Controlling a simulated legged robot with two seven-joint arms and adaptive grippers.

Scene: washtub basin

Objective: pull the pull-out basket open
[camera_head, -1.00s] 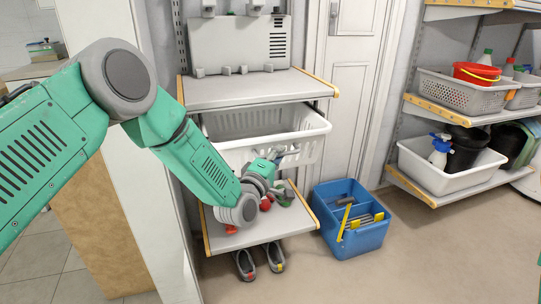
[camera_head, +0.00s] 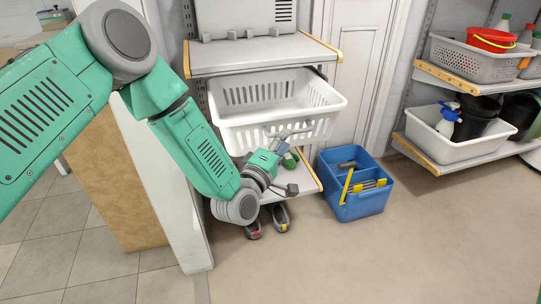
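The white slatted pull-out basket (camera_head: 325,110) hangs under a grey shelf in the rack. It sticks out in front of that shelf's edge, and its inside shows empty. My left gripper (camera_head: 298,160) is in front of the basket, at its lower front side. Its fingers are spread, one up against the slatted front in the picture and one lower down. Whether a finger touches the basket or sits in a slot I cannot tell. My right gripper is not in view.
The grey shelf (camera_head: 265,54) is above the basket. A lower shelf (camera_head: 304,181) is partly hidden by my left arm, with shoes (camera_head: 281,217) on the floor below. A blue caddy (camera_head: 364,207) stands on the floor to the right. Open floor lies in front.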

